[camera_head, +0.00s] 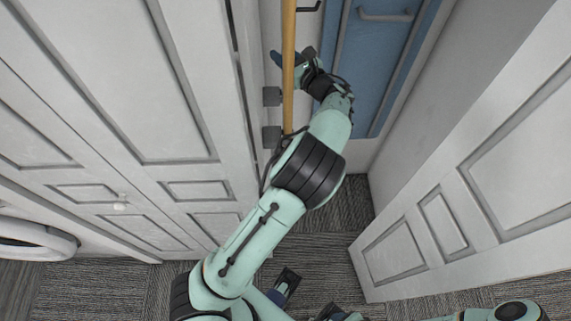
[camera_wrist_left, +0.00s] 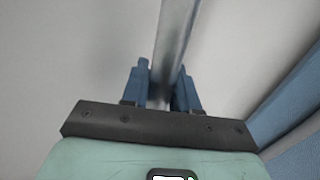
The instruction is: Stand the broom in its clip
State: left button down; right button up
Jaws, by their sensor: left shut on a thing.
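The broom (camera_head: 288,75) shows as a long yellow-brown handle, close to upright in the head view. It runs off the top edge, and its lower part is hidden behind my left arm. My left gripper (camera_head: 290,59) is at the handle, with its fingers to either side. In the left wrist view a shaft, which looks grey there, passes between the blue fingers of the left gripper (camera_wrist_left: 160,88), shut on it. I cannot make out the clip for certain. My right gripper is partly in view low in the head view, and its jaw state is unclear.
A blue door (camera_head: 375,65) with a grey handle is right of the broom. White panelled doors stand at left (camera_head: 120,80) and right (camera_head: 500,190). Two grey blocks sit on the wall beside the broom (camera_head: 271,97). Patterned carpet (camera_head: 330,250) lies between the doors.

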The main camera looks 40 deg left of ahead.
pick_arm(q)
jog(key=shift+r, duration=0.15)
jog(key=c, duration=0.8)
grip_release()
jog(key=v, duration=1.3)
jog(key=shift+d, duration=0.25)
